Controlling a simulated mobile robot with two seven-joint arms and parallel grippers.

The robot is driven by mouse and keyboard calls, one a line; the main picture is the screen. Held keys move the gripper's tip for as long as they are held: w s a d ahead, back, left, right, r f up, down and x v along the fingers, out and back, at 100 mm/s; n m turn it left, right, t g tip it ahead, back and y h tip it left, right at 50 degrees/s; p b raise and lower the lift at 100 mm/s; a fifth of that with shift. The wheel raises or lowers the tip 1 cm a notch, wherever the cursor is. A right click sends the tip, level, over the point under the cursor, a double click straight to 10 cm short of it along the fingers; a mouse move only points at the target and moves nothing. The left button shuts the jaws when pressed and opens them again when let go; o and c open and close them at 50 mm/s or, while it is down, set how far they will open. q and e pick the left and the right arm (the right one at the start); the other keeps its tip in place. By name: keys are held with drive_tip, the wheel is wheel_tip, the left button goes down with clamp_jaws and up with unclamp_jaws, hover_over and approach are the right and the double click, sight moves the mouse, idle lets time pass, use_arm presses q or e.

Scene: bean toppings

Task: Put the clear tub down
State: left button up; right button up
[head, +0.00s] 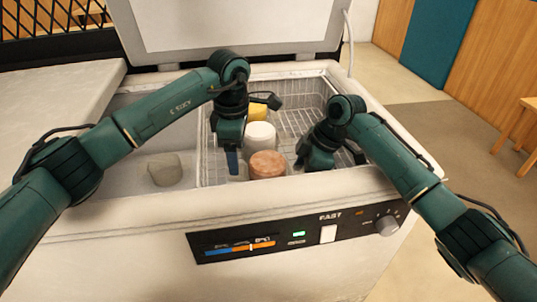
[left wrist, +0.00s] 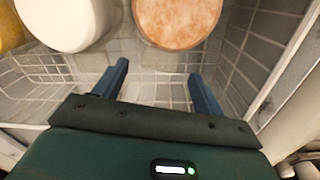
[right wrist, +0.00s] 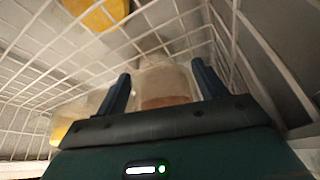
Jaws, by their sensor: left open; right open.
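A see-through tub (right wrist: 165,75) shows between the open fingers of my right gripper (right wrist: 160,88) in the right wrist view, brownish low down; I cannot tell if the colour is its own or a tub behind. In the head view a pale see-through shape (head: 241,163) shows beside the tub with a reddish-brown top (head: 268,164). My left gripper (head: 236,168) is open left of that tub, low in the wire basket; the left wrist view shows no clear object gripped. My right gripper (head: 322,160) is open to its right, its fingers partly hidden.
A white tub (head: 260,135) and a yellow tub (head: 258,110) stand behind the reddish-brown one. The wire basket (head: 297,92) hangs in a chest freezer with its lid raised. A greyish lump (head: 164,170) lies left of the basket. The freezer's front rim (head: 150,215) is close.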

drive_tip(key=v, duration=0.6)
drive_tip(key=shift+r+t, duration=0.3)
drive_tip(key=shift+r, duration=0.1)
drive_tip(key=shift+a, duration=0.1)
